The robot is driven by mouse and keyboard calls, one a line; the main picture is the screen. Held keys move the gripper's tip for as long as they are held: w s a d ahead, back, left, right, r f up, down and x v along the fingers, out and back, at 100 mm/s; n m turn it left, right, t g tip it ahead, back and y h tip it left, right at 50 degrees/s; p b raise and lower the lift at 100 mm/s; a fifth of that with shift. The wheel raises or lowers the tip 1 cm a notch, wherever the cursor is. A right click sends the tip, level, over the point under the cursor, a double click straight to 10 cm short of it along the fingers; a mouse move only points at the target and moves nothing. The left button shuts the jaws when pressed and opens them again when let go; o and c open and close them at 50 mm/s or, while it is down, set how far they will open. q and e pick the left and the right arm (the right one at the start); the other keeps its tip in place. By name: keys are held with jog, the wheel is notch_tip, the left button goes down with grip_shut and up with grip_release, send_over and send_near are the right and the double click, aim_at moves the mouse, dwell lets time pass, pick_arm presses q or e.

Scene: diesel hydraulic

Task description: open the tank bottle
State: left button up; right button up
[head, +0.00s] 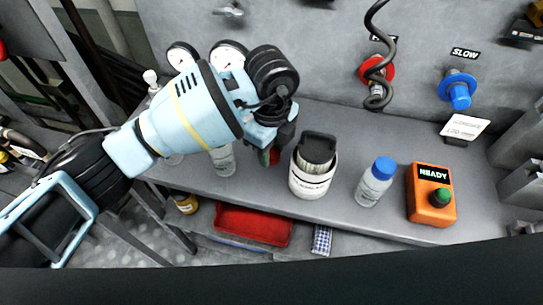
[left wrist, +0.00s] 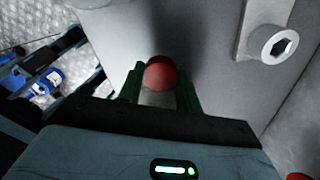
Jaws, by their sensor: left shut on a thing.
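My left gripper (head: 276,150) is over the bench, between a clear bottle (head: 223,163) and a white tub. It is shut on a small red cap-like thing (head: 274,156). In the left wrist view the rounded red thing (left wrist: 160,74) sits between the green fingers (left wrist: 161,88), with a pale patch below it. A clear bottle with a blue cap (head: 375,182) stands upright further right, apart from the gripper. The top of the left clear bottle is hidden behind my arm, so I cannot tell whether it has a cap. My right gripper is not in view.
The white tub (head: 310,187) with a dark top stands close right of the gripper. An orange READY box (head: 431,195) with a green button stands at the right. Gauges (head: 227,56), a coiled hose (head: 379,73) and a blue knob (head: 459,94) are on the wall.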

aim_at(272, 152)
pick_arm(q)
jog(key=shift+w+f, duration=0.1)
jog(key=shift+f, duration=1.7)
jog(key=shift+f, duration=0.15)
jog(key=o, duration=1.1)
notch_tip(272, 152, up, 11)
jog(key=shift+r+p, duration=0.1)
jog(key=shift+p, duration=0.25)
jog(key=shift+r, duration=0.6)
jog(key=shift+f, duration=0.1)
